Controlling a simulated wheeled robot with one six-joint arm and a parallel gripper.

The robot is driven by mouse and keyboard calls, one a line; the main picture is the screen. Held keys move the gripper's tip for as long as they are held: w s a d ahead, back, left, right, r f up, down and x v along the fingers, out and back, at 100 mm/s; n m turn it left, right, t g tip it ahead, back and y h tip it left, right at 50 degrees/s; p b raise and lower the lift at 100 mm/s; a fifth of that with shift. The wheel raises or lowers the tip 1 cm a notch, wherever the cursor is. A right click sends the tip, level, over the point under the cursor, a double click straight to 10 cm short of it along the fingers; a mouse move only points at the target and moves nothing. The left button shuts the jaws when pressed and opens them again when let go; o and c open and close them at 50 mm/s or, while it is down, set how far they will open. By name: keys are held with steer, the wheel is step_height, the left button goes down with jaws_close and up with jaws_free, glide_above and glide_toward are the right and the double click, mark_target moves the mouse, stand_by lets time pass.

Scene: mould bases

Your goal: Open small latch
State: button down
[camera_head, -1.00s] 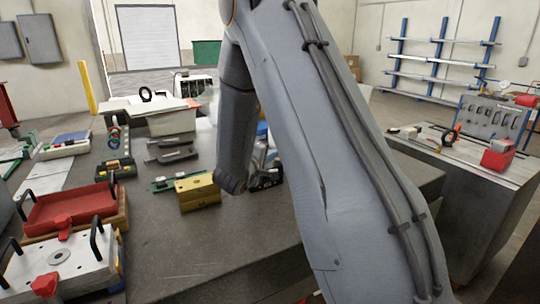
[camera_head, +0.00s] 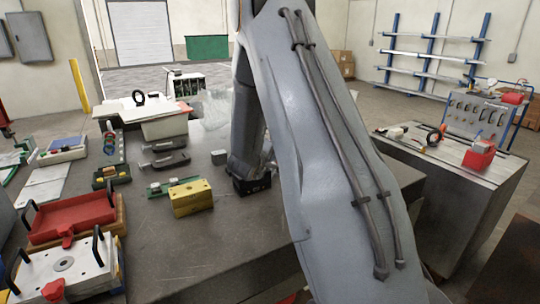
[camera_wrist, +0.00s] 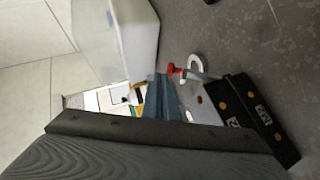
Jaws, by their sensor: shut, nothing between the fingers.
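A small red-tipped latch (camera_wrist: 178,71) with a pale metal hook shows in the wrist view, beside a blue-grey metal piece (camera_wrist: 165,97). I cannot tell whether the latch is open or closed. Two black pieces with yellow dots and pale labels (camera_wrist: 242,108) lie just right of it. My gripper (camera_wrist: 150,140) fills the lower part of the wrist view as a dark ribbed body with a black edge. It is shut and empty; its fingertips are hard to make out. In the head view my arm hides most of that area; a black object (camera_head: 251,184) shows at its foot.
A yellow block (camera_head: 190,197) stands on the dark table (camera_head: 190,245). A red tray (camera_head: 75,217) and a white mould plate with black handles (camera_head: 65,268) are at left. Grey clamp-like parts (camera_head: 165,152) lie further back. The table's front middle is clear.

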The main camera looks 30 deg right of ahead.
steer(key=shift+d, duration=0.3)
stand_by(0.4)
steer(key=a+r+p, duration=0.3)
steer(key=shift+w+p, duration=0.3)
steer(key=shift+w, duration=0.05)
steer(key=d+r+b+v, duration=0.1)
steer(key=b+v, duration=0.2)
steer(key=v, duration=0.6)
steer(key=shift+s+a+r, duration=0.2)
steer(key=shift+s+r, duration=0.15)
steer(key=shift+r, duration=0.2)
